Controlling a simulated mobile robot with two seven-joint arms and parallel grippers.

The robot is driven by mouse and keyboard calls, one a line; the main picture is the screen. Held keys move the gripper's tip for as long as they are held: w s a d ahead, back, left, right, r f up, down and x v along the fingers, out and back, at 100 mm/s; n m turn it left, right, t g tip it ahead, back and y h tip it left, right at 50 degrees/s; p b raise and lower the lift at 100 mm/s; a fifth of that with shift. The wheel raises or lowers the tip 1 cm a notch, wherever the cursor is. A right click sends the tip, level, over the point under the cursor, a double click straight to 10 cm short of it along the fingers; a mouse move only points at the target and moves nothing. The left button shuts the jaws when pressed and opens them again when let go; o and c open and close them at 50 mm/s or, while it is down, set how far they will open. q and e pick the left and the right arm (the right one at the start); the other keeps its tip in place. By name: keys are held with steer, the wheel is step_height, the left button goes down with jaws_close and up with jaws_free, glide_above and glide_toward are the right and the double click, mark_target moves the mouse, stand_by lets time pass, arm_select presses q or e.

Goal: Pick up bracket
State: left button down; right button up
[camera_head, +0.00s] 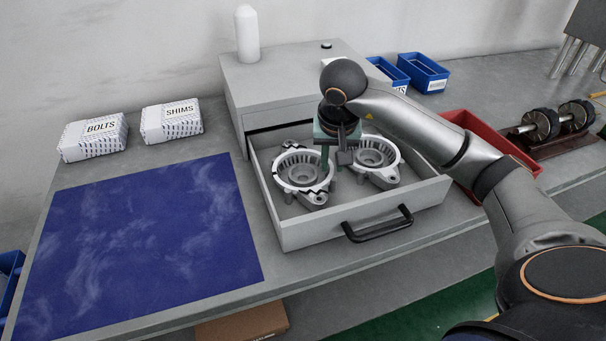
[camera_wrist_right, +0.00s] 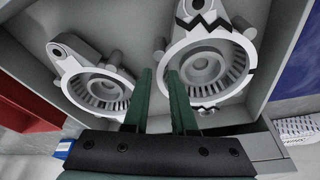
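Two light grey ring-shaped brackets lie in the open drawer (camera_head: 300,235). The left bracket (camera_head: 285,178) has a toothed rim with dark jagged marks, and shows on the right of the wrist view (camera_wrist_right: 237,85). The right bracket (camera_head: 387,177) shows on the left of the wrist view (camera_wrist_right: 70,65). My right gripper (camera_head: 334,160) is over the drawer, between the two brackets. In the wrist view its two green fingers (camera_wrist_right: 159,75) stand apart with nothing between them. Its exact height above the brackets is hard to tell. My left gripper is out of view.
The drawer has raised walls and a black handle (camera_head: 378,225). A blue mat (camera_head: 140,240) covers the left of the bench. Boxes of bolts (camera_head: 93,138) and shims (camera_head: 172,121) stand behind it. A red tray (camera_head: 465,122) and blue bins (camera_head: 422,73) are at right.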

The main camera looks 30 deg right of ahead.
steer(key=shift+x, duration=0.8)
steer(key=shift+c, duration=0.3)
jaws_close()
steer(key=shift+r, duration=0.1)
stand_by(0.4)
